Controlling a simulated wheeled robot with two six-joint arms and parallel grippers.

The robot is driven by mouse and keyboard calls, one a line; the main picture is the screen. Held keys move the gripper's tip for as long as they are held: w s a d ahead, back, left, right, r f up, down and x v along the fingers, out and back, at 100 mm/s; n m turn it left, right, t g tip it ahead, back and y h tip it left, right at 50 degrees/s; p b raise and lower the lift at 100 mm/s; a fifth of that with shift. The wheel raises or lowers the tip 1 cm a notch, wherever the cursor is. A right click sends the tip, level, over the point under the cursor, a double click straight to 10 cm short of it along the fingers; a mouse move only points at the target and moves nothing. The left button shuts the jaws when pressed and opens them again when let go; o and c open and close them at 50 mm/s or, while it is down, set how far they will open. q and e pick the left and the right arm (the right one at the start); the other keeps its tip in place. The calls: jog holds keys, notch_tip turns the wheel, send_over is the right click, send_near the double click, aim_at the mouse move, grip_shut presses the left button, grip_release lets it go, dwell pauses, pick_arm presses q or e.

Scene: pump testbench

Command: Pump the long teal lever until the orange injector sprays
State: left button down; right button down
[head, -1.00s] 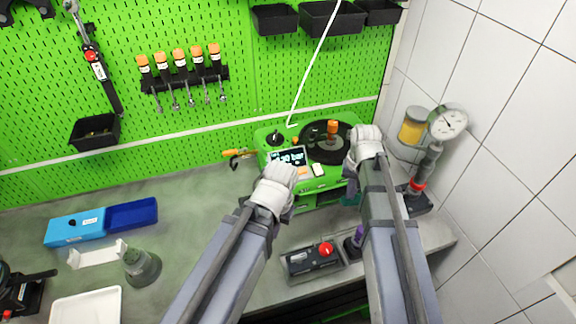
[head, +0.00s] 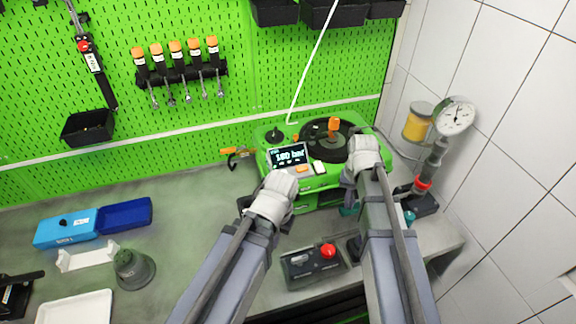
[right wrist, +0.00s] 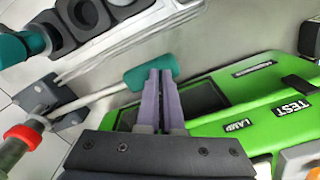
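The long teal lever's grip (right wrist: 133,80) shows in the right wrist view, on a pale rod from the dark pump base (right wrist: 45,100). In the head view a bit of the teal grip (head: 348,209) shows beside my right arm. My right gripper (right wrist: 160,74) has its purple fingers almost together, tips overlapping the grip; nothing shows clearly clamped between them. The orange injector (head: 334,125) stands upright on the green tester (head: 318,183), with no spray visible. The tester's display (head: 290,156) seems to read 180 bar. My left gripper's fingers are hidden by its arm.
A round gauge (head: 455,117) and a yellow jar (head: 418,122) are at the right by the tiled wall. A box with a red button (head: 327,251) sits near the front edge.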

jog(key=shift+f, duration=0.4)
jog(key=shift+w+d+r+p, duration=0.1)
jog(key=shift+d+r+p, duration=0.1)
jog(key=shift+r+p, duration=1.45)
jog(key=shift+w+d+r+p, duration=0.1)
jog(key=shift+d+r+p, duration=0.05)
jog(key=shift+r+p, duration=1.45)
jog(key=shift+s+a+f+b, duration=0.1)
jog(key=shift+f+b, duration=0.7)
jog(key=shift+b, duration=0.2)
jog(key=shift+r, duration=0.1)
jog(key=shift+r+p, duration=0.95)
jog(key=shift+p, duration=0.1)
jog(key=shift+f, duration=0.1)
